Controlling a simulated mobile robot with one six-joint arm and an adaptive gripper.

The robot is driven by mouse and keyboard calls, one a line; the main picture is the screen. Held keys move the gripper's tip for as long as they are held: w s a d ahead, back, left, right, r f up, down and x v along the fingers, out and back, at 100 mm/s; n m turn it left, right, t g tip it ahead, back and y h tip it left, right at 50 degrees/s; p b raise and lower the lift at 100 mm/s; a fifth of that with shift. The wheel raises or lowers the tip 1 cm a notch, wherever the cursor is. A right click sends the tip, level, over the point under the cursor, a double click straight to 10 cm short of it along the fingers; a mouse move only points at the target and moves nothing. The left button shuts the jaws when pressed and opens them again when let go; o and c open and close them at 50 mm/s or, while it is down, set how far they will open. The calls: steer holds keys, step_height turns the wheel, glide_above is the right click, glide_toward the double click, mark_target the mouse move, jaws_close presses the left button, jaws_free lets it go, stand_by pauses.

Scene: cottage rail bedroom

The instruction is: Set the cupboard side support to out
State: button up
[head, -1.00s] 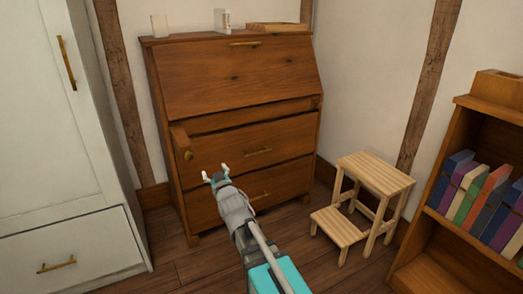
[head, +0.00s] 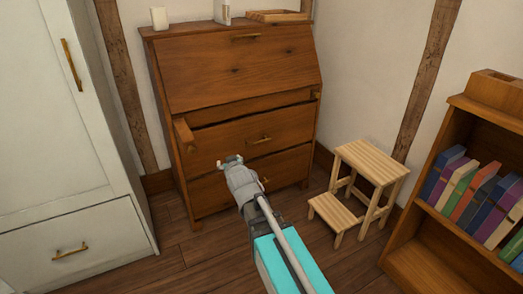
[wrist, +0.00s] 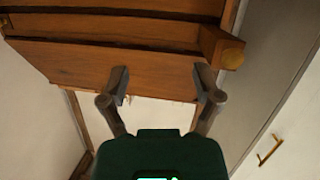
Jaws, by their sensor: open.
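The wooden bureau (head: 240,70) stands against the wall with its sloping lid shut. Its cupboard side support (head: 183,131), a wooden bar at the bureau's left, sticks forward from the front. In the wrist view the support (wrist: 217,43) juts out at the upper right, with a round brass knob (wrist: 233,52) on its end. The other support (head: 317,95), at the right, looks flush or nearly so. My gripper (head: 230,161) is open and empty, below and right of the projecting support, in front of the drawers. Its two fingers (wrist: 160,85) show apart in the wrist view, clear of the knob.
The white cupboard (head: 45,130) stands close at the left. A wooden step stool (head: 370,160) and a bookshelf (head: 470,105) with several books are at the right. A white candle-like object, a bottle and a tray (head: 277,16) sit on the bureau. Bare floor lies in front.

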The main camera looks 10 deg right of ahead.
steer(key=s+d+r+m+g+p, duration=0.1)
steer(key=s+d+r+g+p, duration=0.3)
steer(key=p, duration=0.8)
steer(key=s+d+r+m+g+h+p, duration=0.1)
steer(key=s+d+r+g+p, duration=0.3)
steer(key=s+r+g+p, duration=0.3)
steer(key=s+p, duration=0.4)
steer(key=p, duration=0.1)
steer(key=shift+s+d+r, duration=0.15)
steer(key=shift+s+r, duration=0.1)
steer(key=shift+r, duration=0.15)
stand_by(0.4)
stand_by(0.4)
steer(key=s+d+m+g, duration=0.1)
steer(key=s+d+g, duration=0.2)
steer(key=s, duration=0.4)
steer(key=shift+d+f+g+h, duration=0.2)
steer(key=shift+f+g+h, duration=0.1)
steer(key=shift+f+h, duration=0.1)
steer(key=c, duration=0.3)
steer(key=shift+c, duration=0.2)
